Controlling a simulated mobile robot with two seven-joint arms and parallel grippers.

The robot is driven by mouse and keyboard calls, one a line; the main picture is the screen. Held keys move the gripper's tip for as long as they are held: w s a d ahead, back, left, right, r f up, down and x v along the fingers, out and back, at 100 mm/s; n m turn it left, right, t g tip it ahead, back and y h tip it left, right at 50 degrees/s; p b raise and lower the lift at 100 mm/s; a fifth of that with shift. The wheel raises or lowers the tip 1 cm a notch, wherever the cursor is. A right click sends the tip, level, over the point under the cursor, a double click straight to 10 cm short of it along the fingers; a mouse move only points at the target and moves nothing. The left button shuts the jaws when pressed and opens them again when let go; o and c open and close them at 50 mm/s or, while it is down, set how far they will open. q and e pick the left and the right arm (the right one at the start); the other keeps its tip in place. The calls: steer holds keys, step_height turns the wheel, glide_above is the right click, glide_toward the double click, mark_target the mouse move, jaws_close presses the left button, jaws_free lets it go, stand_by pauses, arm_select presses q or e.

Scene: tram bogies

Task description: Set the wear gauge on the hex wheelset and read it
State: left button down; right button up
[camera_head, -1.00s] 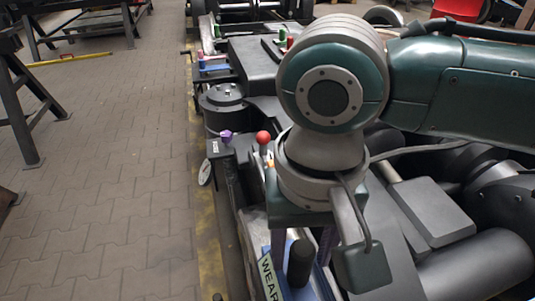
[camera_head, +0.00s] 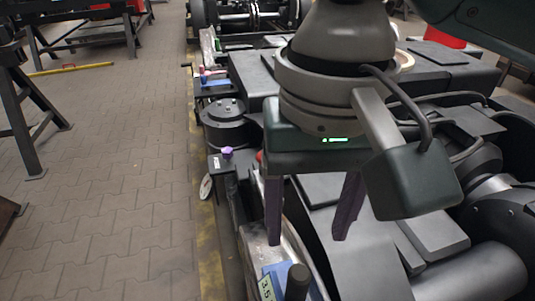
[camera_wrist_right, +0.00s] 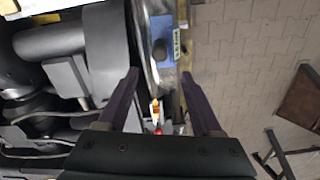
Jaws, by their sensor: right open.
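The wear gauge, a blue block with a black knob (camera_head: 297,282), sits on the bright wheel rim (camera_head: 258,252) at the bottom of the head view. Its pale display (camera_head: 266,288) shows digits that look like 3.5, partly cut by the frame edge. In the right wrist view the blue gauge (camera_wrist_right: 166,28) lies against the curved wheel edge. My right gripper (camera_head: 309,240) is open and empty, above and behind the gauge, with its fingers apart from the knob. It also shows in the wrist view (camera_wrist_right: 160,75). My left gripper is out of view. No hex mark is visible.
A red ball knob (camera_wrist_right: 158,131) shows between my fingers. Dark bogie parts and cables fill the right.

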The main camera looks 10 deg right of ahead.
steer(key=s+a+f+n+t+y, duration=0.2)
steer(key=s+a+n+y, duration=0.1)
steer(key=s+a+y, duration=0.15)
steer(key=s+d+f+h, duration=0.1)
steer(key=s+d+h, duration=0.1)
steer(key=s+d, duration=0.2)
steer(key=s+d+f+t+h, duration=0.1)
steer(key=s+d+h, duration=0.1)
steer(key=d, duration=0.8)
steer(key=shift+s+f+n+t, duration=0.2)
steer(key=shift+s+n+t, duration=0.15)
steer(key=shift+s, duration=0.55)
steer(key=shift+r, duration=0.1)
step_height(320, 180, up, 58)
steer(key=p, duration=5.8)
steer(key=shift+a, duration=0.1)
